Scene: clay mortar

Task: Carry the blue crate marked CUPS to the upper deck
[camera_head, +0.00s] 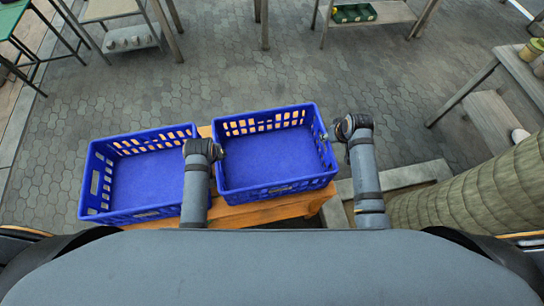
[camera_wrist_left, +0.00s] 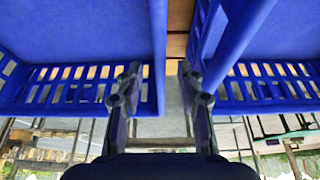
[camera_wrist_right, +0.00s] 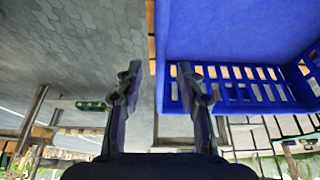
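Two blue slatted crates stand side by side on an orange wooden surface (camera_head: 270,212): a left crate (camera_head: 150,180) and a right crate (camera_head: 275,160). Both look empty; I cannot read CUPS on either. My left gripper (camera_head: 220,150) is at the right crate's left wall, beside the gap between crates. In the left wrist view its open fingers (camera_wrist_left: 160,70) lie either side of that wall. My right gripper (camera_head: 332,135) is at the right crate's right wall. In the right wrist view its open fingers (camera_wrist_right: 157,70) lie either side of that wall. Contact is not clear.
A grey table with a green crate (camera_head: 353,13) stands at the far back. A bench and low shelf (camera_head: 130,38) are at back left. A wooden stand (camera_head: 520,72) and a large woven cylinder (camera_head: 480,200) are at right. Paving (camera_head: 250,70) beyond the crates is clear.

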